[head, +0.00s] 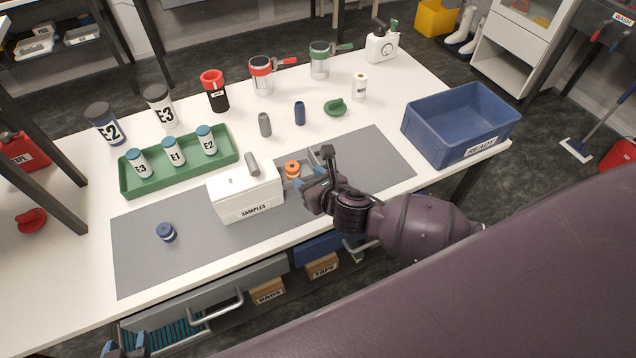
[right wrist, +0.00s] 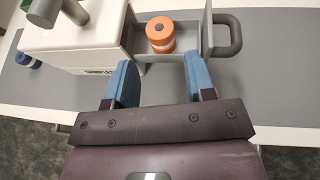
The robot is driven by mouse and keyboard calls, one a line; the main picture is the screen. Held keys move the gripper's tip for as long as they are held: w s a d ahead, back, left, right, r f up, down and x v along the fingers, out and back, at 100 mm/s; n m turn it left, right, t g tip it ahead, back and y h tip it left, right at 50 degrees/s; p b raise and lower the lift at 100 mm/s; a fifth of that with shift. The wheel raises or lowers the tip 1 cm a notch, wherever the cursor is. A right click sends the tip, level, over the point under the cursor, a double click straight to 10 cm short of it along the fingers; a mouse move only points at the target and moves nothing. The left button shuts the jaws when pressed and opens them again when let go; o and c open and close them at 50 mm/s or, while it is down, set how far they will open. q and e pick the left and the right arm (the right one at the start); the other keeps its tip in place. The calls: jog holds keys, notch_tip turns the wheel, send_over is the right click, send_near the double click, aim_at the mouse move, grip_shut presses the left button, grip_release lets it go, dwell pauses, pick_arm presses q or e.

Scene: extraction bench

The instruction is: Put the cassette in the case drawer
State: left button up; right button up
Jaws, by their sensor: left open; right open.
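The white case (head: 246,194) labelled SAMPLES stands on the grey mat, with its small grey drawer (head: 312,160) pulled out to the right. An orange-topped round cassette (head: 292,169) sits inside the drawer; it also shows in the right wrist view (right wrist: 160,34). A similar blue one (head: 166,232) stands on the mat, left of the case. My right gripper (head: 322,182) is open and empty, close beside the drawer on its near side; in the wrist view its fingers (right wrist: 162,84) point toward it. My left gripper (head: 126,346) is open at the lower left, partly cut off.
A green tray (head: 224,168) with several labelled jars lies behind the case. A blue READY bin (head: 482,136) stands at the right. Cans and small cylinders line the back. Under the bench, a grey drawer (head: 262,270) is open. The mat's right part is clear.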

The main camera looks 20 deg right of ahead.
jog(key=s+d+f+n+h, duration=0.1)
jog(key=s+d+n, duration=0.2)
jog(key=s+n, duration=0.3)
jog(key=s+d+f+n+g+h, duration=0.1)
jog(key=s+n, duration=0.5)
jog(key=n, duration=1.1)
jog(key=s+d+f+n, duration=0.3)
jog(key=s+d+n, duration=0.2)
jog(key=n, duration=0.6)
jog(key=shift+s+d+f+n+g+h, duration=0.2)
jog(key=shift+s+n+g+h, duration=0.15)
jog(key=shift+s, duration=0.6)
